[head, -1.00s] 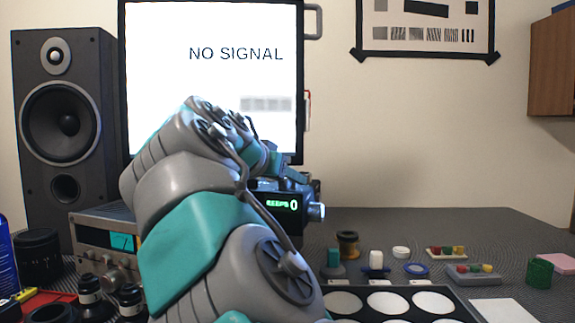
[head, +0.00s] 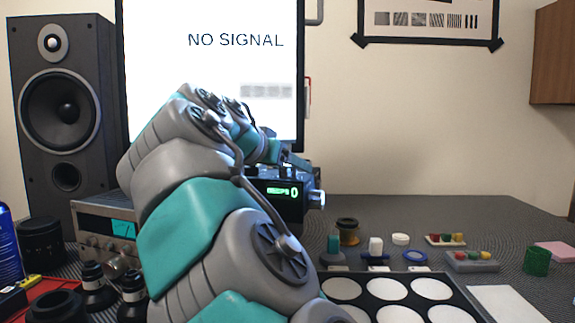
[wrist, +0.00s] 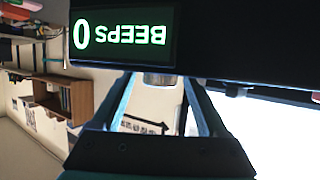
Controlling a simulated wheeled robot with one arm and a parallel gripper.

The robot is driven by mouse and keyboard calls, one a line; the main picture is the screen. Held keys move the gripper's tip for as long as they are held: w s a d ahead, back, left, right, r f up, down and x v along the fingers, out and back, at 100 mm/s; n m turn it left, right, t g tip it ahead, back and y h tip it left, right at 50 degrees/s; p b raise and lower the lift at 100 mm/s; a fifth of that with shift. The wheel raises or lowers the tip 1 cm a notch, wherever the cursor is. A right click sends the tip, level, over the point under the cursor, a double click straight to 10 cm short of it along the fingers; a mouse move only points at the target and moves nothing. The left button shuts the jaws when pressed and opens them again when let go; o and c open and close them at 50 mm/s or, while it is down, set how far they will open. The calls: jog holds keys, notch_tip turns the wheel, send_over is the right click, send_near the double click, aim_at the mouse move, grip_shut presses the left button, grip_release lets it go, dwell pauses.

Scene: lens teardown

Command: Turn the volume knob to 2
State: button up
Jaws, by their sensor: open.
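A dark box with a green display reading BEEPS 0 (head: 280,191) stands behind my arm in the head view. A silver knob (head: 317,199) sticks out of its right side. In the wrist view the same display (wrist: 122,35) appears upside down. A short metallic cylinder (wrist: 158,80), perhaps the volume knob, shows at the box's edge. My gripper (wrist: 160,88) is open, with one finger on each side of this cylinder. I cannot tell whether the fingers touch it. In the head view my gripper (head: 293,165) is at the top of the box, partly hidden by my arm.
A silver amplifier (head: 104,232) with its own knobs stands at the left, partly behind my arm. A monitor (head: 225,70) reading NO SIGNAL and a speaker (head: 65,110) are behind. A black tray with white circles (head: 345,289) and small parts lie at the front right.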

jog(key=shift+s, duration=0.1)
jog(key=v, duration=0.6)
jog(key=shift+s+a+r, duration=0.15)
jog(key=shift+s+a, duration=0.1)
jog(key=shift+a, duration=0.05)
jog(key=shift+s+a+r, duration=0.15)
jog(key=shift+s, duration=0.25)
